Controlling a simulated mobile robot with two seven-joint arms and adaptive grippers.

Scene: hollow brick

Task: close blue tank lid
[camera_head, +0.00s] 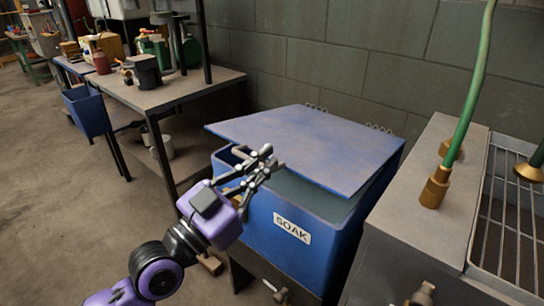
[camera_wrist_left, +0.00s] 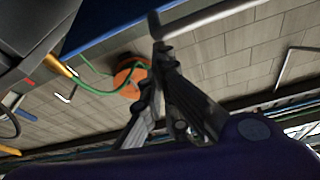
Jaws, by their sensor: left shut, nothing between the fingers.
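The blue tank (camera_head: 297,238) bears a white SOAK label and stands below the grey block wall. Its flat blue lid (camera_head: 315,145) is hinged at the wall side and is partly lowered, tilted over the tank with a gap at the front and left. My left gripper (camera_head: 262,160) is at the tank's front left corner, by the lid's near left edge; I cannot tell whether it touches the lid. In the left wrist view the fingers (camera_wrist_left: 158,45) are together with nothing between them. My right gripper is not in view.
A metal workbench (camera_head: 190,92) with cans and bottles stands to the left, with a blue bin (camera_head: 87,111) at its side. A steel counter (camera_head: 420,205) with a green hose (camera_head: 470,95) and brass fittings adjoins the tank on the right. Floor at left is clear.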

